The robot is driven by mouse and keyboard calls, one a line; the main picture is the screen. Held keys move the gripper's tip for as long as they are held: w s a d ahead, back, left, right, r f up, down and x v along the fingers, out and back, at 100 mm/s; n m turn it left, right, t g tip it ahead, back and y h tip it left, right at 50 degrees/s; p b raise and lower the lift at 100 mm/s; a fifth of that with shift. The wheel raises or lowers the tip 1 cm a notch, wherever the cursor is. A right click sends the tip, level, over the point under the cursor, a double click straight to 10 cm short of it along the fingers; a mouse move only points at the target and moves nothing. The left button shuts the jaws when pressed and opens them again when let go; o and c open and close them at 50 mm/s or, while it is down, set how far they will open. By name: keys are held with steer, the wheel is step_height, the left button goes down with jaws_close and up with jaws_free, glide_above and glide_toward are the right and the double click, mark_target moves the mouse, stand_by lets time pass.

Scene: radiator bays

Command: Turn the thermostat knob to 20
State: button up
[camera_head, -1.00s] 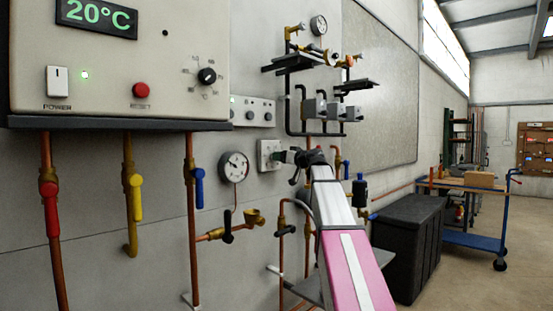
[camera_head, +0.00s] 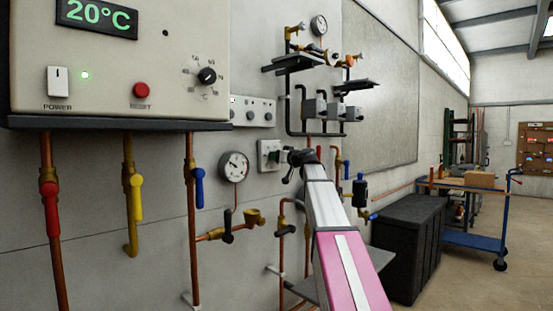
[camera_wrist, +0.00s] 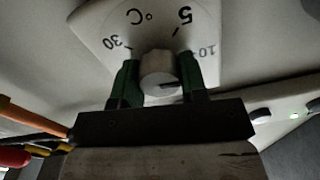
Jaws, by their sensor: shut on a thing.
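The thermostat is a square white plate (camera_head: 266,150) on the wall, left of my gripper. The wrist view shows its white dial plate (camera_wrist: 150,20) upside down, with 5, 10, 30 and °C readable. The other numbers are hidden. The round grey thermostat knob (camera_wrist: 159,74) sits between the green fingers of my gripper (camera_wrist: 157,80), which is shut on its sides. A dark mark on the knob face points to the right in the wrist view. In the head view my gripper (camera_head: 277,157) is at the plate, and its fingertips are small there.
A beige control box (camera_head: 180,40) with a 20°C display (camera_head: 96,16) and a black dial (camera_head: 207,75) is at upper left. Copper pipes and a pressure gauge (camera_head: 234,166) are beside the thermostat.

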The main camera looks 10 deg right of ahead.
steer(key=m, duration=0.5)
steer(key=shift+m, duration=0.3)
steer(key=m, duration=0.5)
steer(key=shift+f+m, duration=0.1)
steer(key=shift+m, duration=0.2)
steer(key=m, duration=0.5)
steer(key=shift+d, duration=0.1)
steer(key=m, duration=0.5)
steer(key=shift+f, duration=0.1)
steer(key=shift+m, duration=0.3)
steer(key=o, duration=0.9)
